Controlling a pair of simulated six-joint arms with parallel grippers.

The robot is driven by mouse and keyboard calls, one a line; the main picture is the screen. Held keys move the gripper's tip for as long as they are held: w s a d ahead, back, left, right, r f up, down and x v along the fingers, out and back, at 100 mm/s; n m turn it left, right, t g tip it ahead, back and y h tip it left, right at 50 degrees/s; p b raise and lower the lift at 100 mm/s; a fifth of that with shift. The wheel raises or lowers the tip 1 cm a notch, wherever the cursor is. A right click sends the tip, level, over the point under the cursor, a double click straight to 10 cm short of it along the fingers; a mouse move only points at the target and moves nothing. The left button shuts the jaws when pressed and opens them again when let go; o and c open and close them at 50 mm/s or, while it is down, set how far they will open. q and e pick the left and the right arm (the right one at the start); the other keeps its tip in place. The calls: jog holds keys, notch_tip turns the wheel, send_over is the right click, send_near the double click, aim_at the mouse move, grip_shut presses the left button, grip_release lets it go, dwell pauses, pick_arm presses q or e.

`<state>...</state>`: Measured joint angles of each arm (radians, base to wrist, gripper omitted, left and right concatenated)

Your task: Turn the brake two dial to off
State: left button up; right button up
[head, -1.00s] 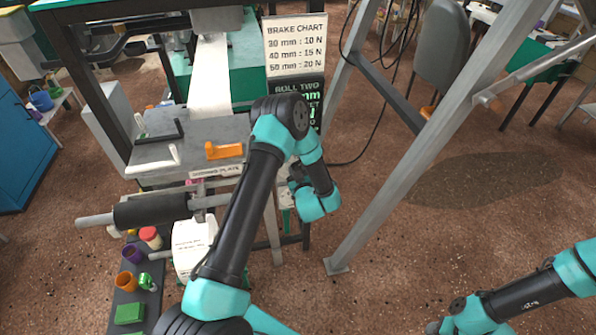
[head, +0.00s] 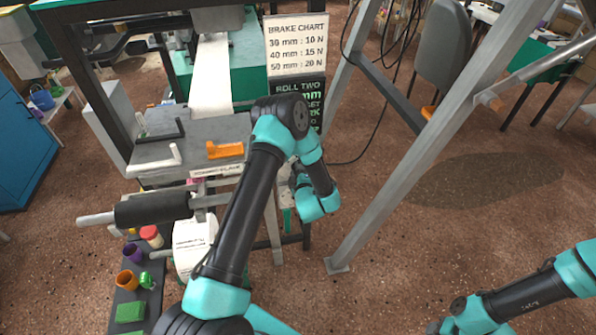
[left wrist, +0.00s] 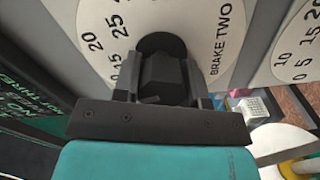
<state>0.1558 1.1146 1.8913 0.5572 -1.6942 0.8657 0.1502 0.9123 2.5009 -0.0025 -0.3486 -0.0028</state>
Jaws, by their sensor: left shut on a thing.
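The brake two dial (left wrist: 205,22) is a white disc lettered BRAKE TWO, with black numbers, in the left wrist view. At its middle is a black knob (left wrist: 162,72). My left gripper (left wrist: 165,78) is shut on this knob, with one finger on each side of it. The knob's pointer is hidden, so I cannot tell its setting. In the head view the left arm bends down beside the machine, and its wrist (head: 318,205) hides the dial. Only part of my right arm shows at the lower right of the head view; its gripper is out of the picture.
A second numbered dial (left wrist: 300,45) is to the right in the left wrist view. In the head view a brake chart (head: 296,45) hangs behind my arm. A slanted grey frame leg (head: 400,160) stands to the right. The floor beyond is mostly open.

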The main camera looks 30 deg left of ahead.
pick_arm(q)
jog(key=n, duration=0.6)
jog(key=shift+f+n, duration=0.15)
jog(key=shift+n, duration=0.15)
jog(key=n, duration=0.6)
jog(key=shift+d+f+n, duration=0.1)
jog(key=shift+f+n, duration=0.05)
jog(key=shift+n, duration=0.15)
jog(key=o, duration=0.9)
jog(key=v, duration=1.7)
jog(key=shift+d, duration=0.2)
